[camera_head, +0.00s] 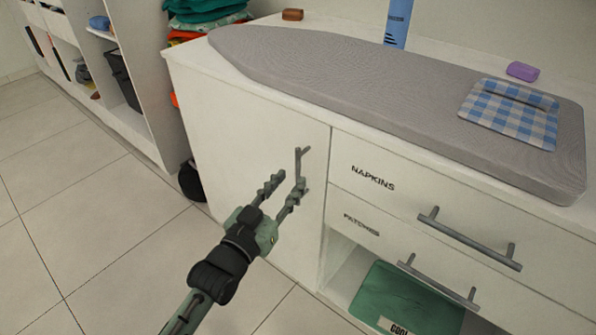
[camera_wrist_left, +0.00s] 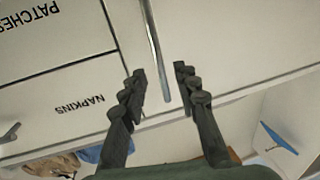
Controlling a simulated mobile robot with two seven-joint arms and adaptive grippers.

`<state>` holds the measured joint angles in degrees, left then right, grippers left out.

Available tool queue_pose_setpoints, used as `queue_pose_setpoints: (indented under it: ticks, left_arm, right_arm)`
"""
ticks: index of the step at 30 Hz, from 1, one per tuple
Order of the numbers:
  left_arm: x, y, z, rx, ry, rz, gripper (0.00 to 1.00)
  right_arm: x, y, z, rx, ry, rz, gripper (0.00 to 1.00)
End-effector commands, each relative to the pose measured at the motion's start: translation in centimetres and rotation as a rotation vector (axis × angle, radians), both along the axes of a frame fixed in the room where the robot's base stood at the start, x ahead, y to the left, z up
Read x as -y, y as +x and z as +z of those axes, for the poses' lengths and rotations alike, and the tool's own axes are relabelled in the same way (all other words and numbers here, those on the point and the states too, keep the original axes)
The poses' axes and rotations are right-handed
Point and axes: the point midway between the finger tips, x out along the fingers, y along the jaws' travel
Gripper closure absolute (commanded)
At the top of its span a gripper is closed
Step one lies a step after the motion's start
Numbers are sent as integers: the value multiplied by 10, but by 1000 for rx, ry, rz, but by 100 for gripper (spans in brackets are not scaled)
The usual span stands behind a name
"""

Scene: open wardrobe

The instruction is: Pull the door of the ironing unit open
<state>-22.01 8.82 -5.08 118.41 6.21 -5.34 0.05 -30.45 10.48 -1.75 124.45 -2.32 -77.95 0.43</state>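The ironing unit's white door (camera_head: 240,125) is shut, flush with the drawer fronts to its right. Its upright grey bar handle (camera_head: 298,163) is near the door's right edge. In the left wrist view the handle (camera_wrist_left: 154,40) runs in from the top and ends between the two open fingers (camera_wrist_left: 159,72). The fingers are apart and not closed on it; whether either touches it I cannot tell. My right gripper is not in view.
An ironing board (camera_head: 350,85) with a checked cloth (camera_head: 512,112) lies on top. The napkins drawer (camera_head: 400,195) and patches drawer (camera_head: 380,238) are right of the door, above an open compartment with a green box (camera_head: 405,300). Tiled floor (camera_head: 90,220) is clear at left.

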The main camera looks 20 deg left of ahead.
Motion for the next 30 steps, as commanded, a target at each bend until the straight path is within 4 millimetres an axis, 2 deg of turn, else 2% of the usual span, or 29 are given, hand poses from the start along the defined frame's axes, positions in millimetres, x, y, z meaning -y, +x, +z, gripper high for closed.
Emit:
queue_pose_setpoints:
  ticks: [3, 9, 20, 27, 30]
  left_arm:
    - [3, 21, 1, 3, 0, 1, 70]
    - [7, 44, 0, -1, 0, 0, 70]
    - [8, 49, -1, -3, 0, 0, 70]
    - [7, 49, -1, -3, 0, 0, 99]
    - [7, 49, -1, -3, 0, 0, 100]
  right_arm:
    - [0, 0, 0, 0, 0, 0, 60]
    - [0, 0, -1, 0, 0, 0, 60]
    - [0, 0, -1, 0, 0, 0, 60]
    - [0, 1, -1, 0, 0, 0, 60]
    - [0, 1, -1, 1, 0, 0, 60]
